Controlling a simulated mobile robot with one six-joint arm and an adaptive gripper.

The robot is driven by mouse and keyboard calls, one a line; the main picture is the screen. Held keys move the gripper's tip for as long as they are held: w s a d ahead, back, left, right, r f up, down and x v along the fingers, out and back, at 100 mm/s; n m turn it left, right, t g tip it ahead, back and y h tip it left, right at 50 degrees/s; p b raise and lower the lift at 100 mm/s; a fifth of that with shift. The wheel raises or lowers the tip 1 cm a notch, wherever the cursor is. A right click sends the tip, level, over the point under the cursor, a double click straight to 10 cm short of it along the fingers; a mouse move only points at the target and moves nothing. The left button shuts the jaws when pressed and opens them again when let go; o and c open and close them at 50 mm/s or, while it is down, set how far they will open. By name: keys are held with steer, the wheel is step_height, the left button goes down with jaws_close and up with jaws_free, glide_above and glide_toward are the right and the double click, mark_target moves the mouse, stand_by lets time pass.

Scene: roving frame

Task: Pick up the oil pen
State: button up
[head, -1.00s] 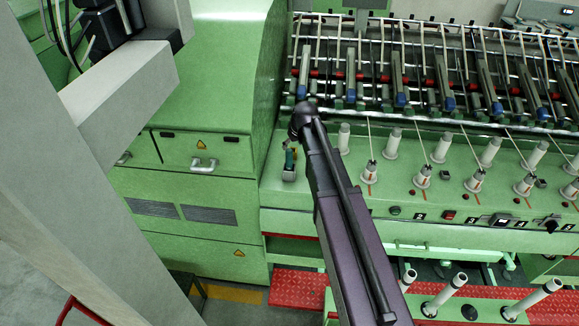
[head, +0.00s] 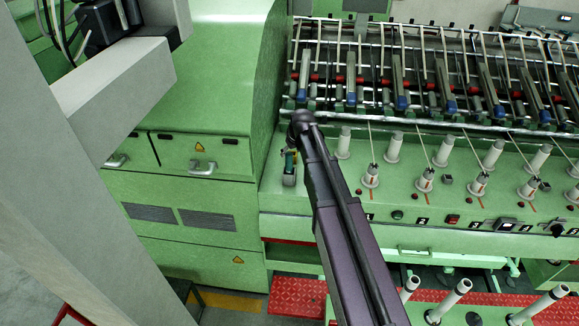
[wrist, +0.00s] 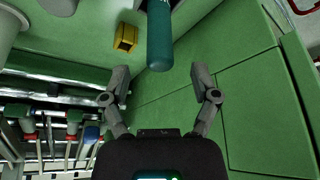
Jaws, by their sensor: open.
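The oil pen appears to be the teal cylinder (wrist: 159,38) at the top centre of the wrist view, cut off by the top edge. In the head view a small teal item (head: 289,158) stands at the left end of the green machine ledge, partly hidden by my arm's end. My gripper (wrist: 160,80) is open and empty in the wrist view. Its two fingers are spread, with the cylinder's rounded end just above the gap between the fingertips in the picture. I see no contact.
A small yellow block (wrist: 125,37) is left of the cylinder in the wrist view. White spools (head: 393,147) stand along the ledge to the right. A green cabinet (head: 195,205) is on the left. Rods and blue-tipped bars (head: 401,90) line the back.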

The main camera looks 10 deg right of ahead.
mark_target(289, 168)
steer(key=shift+b+x, duration=2.2)
steer(key=shift+x, duration=0.35)
jaws_close()
